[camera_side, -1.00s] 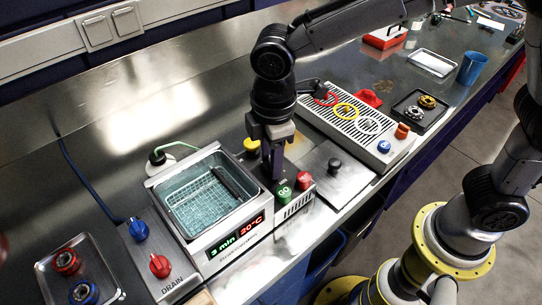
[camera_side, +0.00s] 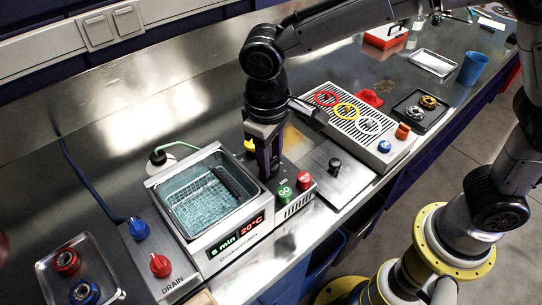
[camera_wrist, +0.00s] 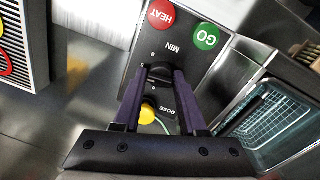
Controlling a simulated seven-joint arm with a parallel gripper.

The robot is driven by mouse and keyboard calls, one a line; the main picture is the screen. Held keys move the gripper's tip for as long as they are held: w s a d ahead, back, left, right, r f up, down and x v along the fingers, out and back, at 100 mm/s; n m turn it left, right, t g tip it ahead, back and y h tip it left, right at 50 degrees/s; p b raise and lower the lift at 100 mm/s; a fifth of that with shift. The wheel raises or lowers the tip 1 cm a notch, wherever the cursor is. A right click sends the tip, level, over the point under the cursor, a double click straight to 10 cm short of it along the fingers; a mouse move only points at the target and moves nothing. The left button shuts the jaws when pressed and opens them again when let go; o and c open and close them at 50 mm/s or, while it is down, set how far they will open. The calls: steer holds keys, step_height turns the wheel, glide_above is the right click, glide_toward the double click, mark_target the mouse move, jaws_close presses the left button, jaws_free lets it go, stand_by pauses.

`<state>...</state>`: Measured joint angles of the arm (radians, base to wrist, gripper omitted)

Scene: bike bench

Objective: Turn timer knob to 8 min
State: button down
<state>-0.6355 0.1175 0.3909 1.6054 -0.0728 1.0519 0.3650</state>
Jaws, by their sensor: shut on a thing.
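My gripper (camera_side: 267,172) points down at the black control panel right of the cleaner's basin. In the wrist view its two dark fingers (camera_wrist: 162,75) are shut on the black timer knob (camera_wrist: 161,71), beside the MIN label. The fingers hide the knob in the side view. The cleaner's display (camera_side: 235,237) shows green digits that read 8 min, and red 20°C.
On the panel are a green GO button (camera_side: 284,192), a red HEAT button (camera_side: 304,179) and a yellow DOSE knob (camera_wrist: 149,112). The basin with its wire basket (camera_side: 205,195) stands close on the left. A flat metal plate with a black knob (camera_side: 335,165) lies right.

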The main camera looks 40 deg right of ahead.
steer(key=m, duration=0.4)
steer(key=shift+a+m, duration=0.15)
steer(key=shift+m, duration=2.05)
steer(key=shift+w, duration=0.1)
steer(key=shift+r, duration=0.1)
steer(key=c, duration=0.8)
jaws_free()
steer(key=shift+g, duration=0.3)
steer(key=r, duration=1.3)
steer(key=shift+w+a+r, duration=0.15)
steer(key=shift+a+r, duration=0.2)
steer(key=shift+r, duration=0.05)
